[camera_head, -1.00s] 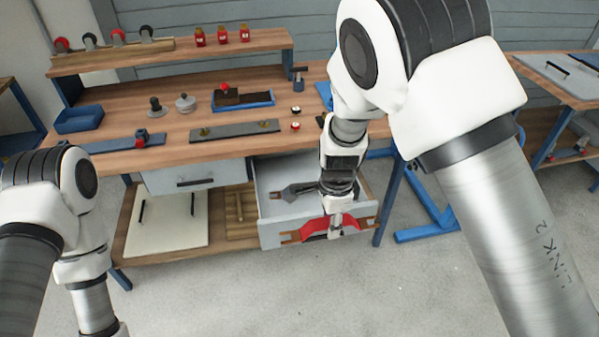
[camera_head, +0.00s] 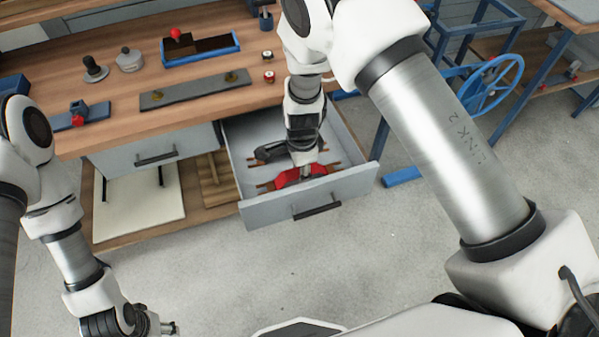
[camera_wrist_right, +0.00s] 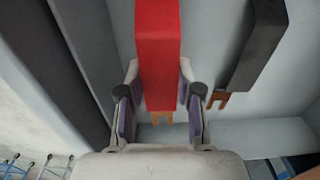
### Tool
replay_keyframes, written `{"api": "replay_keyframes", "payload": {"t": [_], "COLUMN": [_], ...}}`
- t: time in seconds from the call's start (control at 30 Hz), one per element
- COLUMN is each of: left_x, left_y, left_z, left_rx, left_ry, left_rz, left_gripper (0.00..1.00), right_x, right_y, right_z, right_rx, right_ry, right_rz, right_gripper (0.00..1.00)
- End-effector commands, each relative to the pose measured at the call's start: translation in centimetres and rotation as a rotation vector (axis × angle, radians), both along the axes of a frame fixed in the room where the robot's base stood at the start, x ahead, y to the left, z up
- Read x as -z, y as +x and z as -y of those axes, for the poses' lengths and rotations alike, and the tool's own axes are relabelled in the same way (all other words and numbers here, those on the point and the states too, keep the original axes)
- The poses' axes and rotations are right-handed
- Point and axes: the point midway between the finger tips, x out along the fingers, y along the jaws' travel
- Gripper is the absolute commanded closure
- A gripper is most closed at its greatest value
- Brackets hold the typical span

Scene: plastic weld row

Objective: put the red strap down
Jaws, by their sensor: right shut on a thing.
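The red strap (camera_head: 287,179) is a red band with brown end tabs, inside the open drawer's outline near its front wall. My right gripper (camera_head: 306,174) points down onto it. In the right wrist view the fingers (camera_wrist_right: 159,72) are shut on both sides of the red strap (camera_wrist_right: 158,45). I cannot tell if the strap touches the drawer floor. The grey drawer (camera_head: 262,213) is pulled out under the bench. A dark strap (camera_head: 268,153) lies behind the red one and shows at the right in the wrist view (camera_wrist_right: 258,45). My left gripper (camera_head: 168,328) is low at the left, away from the drawer.
The wooden bench top (camera_head: 130,120) above holds a grey plate (camera_head: 195,90), a blue tray (camera_head: 200,55) and knobs. A closed drawer (camera_head: 150,150) is to the left. A blue handwheel (camera_head: 495,85) stands at the right. The floor in front is clear.

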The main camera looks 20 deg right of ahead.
Motion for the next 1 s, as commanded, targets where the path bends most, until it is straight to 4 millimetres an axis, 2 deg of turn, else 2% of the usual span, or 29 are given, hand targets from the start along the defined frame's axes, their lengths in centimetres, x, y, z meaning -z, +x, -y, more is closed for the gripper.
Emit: {"api": "replay_keyframes", "payload": {"t": [0.13,0.47,0.5,0.57,0.87,1.0], "left_x": [0.0,0.3,0.2,0.2,0.1,0.0], "left_y": [0.0,0.0,0.0,0.0,0.0,0.0], "left_z": [0.0,0.0,0.0,0.0,0.0,0.0], "left_rx": [0.0,0.0,0.0,0.0,0.0,0.0], "left_ry": [0.0,0.0,0.0,0.0,0.0,0.0], "left_rz": [0.0,0.0,0.0,0.0,0.0,0.0], "left_gripper": [0.42,0.42,0.42,0.42,0.42,0.42], "right_x": [2.5,3.0,3.0,3.0,2.8,1.3], "right_y": [-0.1,0.0,0.0,0.0,0.0,0.1], "right_z": [0.0,0.0,0.0,0.0,0.0,0.0], "right_rx": [0.0,0.0,0.0,0.0,0.0,0.0], "right_ry": [0.001,0.0,0.0,0.0,0.0,0.0], "right_rz": [-0.002,-0.001,-0.001,-0.001,-0.001,0.003], "right_gripper": [1.0,1.0,0.58,0.4,0.4,0.4]}}
